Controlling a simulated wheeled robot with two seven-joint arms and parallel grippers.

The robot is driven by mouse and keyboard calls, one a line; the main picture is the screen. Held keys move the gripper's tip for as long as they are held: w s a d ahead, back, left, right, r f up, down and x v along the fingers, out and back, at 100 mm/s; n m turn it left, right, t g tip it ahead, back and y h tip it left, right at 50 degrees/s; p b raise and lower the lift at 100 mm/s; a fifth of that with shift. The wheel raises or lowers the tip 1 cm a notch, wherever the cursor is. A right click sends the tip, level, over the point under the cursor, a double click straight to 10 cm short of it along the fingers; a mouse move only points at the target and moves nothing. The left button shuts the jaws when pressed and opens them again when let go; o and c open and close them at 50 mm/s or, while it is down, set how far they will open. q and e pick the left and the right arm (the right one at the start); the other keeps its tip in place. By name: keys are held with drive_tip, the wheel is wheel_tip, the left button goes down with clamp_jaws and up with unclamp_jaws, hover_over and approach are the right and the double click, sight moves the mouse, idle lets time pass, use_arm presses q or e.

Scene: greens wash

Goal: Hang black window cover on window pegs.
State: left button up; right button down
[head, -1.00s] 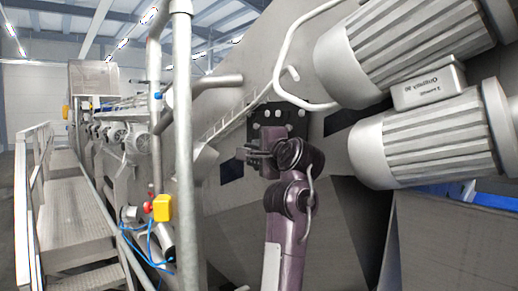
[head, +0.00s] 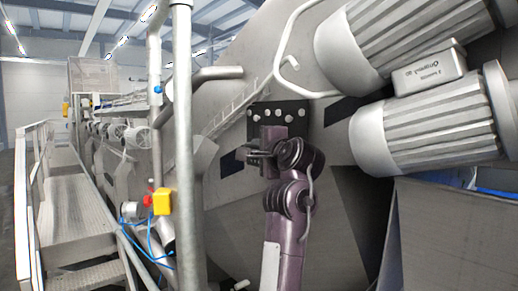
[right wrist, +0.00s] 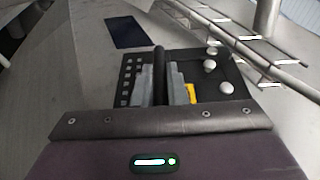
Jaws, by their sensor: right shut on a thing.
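The black window cover (head: 292,112) is a dark plate against or close to the sloping grey machine wall. My right gripper (head: 262,148) stands in front of its lower part and hides some of it. In the right wrist view its fingers (right wrist: 161,84) are shut on a dark upright rib of the cover (right wrist: 132,72). Rows of small square holes show left of the fingers. Several pale round peg heads (right wrist: 209,66) show on the right side. I cannot tell whether the pegs pass through the cover. My left gripper is not in view.
Two ribbed motors (head: 425,130) jut out at the right. A vertical grey pipe (head: 183,130) and a yellow box (head: 162,201) stand at the left. A walkway with rails (head: 75,205) runs along the far left. A dark rectangle (head: 232,163) shows on the wall.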

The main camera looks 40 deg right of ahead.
drive_tip(key=shift+f, duration=0.15)
drive_tip(key=shift+f+b, duration=0.7)
drive_tip(key=c, duration=1.4)
unclamp_jaws()
drive_tip(key=shift+s, duration=0.15)
drive_tip(key=v, duration=0.7)
drive_tip(key=shift+s, duration=0.3)
